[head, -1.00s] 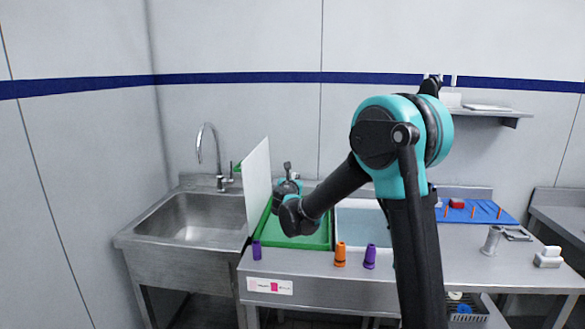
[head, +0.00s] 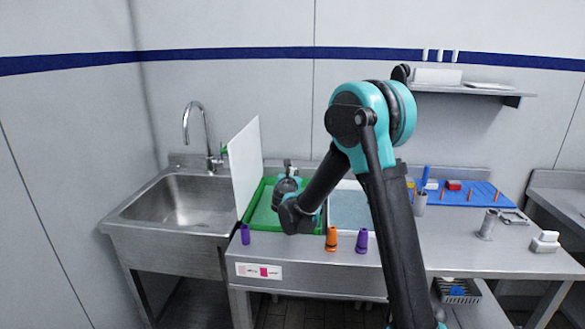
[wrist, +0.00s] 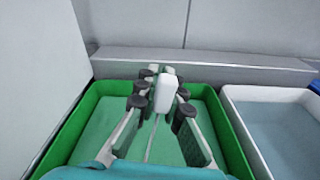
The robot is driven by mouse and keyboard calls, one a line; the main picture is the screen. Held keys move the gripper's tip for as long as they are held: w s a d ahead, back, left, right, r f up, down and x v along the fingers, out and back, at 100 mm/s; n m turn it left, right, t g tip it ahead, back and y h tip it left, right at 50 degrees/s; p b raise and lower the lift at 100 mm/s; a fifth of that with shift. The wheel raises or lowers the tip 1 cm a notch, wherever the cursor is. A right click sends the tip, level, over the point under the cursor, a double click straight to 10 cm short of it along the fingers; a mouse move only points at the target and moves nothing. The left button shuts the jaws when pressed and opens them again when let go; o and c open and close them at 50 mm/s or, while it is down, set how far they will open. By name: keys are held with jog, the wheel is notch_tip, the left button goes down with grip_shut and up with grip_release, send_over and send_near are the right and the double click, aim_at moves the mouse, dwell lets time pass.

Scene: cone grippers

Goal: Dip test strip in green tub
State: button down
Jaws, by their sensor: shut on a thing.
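The green tub (head: 257,187) sits on the steel bench, left of a white tub of pale liquid. It also fills the middle of the wrist view (wrist: 70,135), with pale green liquid inside. My gripper (head: 287,168) is over the green tub. In the wrist view my gripper (wrist: 158,92) is shut on a small white block-like piece (wrist: 167,92), which I take to be the test strip's end. A thin pale line runs below it between the fingers. Whether the strip touches the liquid cannot be told; my arm and gripper hide part of the tub.
A tall white panel (head: 245,160) stands upright along the tub's left side. The white tub (head: 348,208) adjoins on the right. Purple (head: 362,241) and orange (head: 332,239) cones stand along the bench's front edge. A sink (head: 185,203) is at left.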

notch_tip(320, 180, down, 8)
jog(key=shift+r, duration=0.25)
dwell(0.5)
jog(key=shift+s, duration=0.1)
dwell(1.4)
notch_tip(320, 180, up, 11)
dwell(1.4)
dwell(1.0)
jog(key=shift+r, duration=1.9)
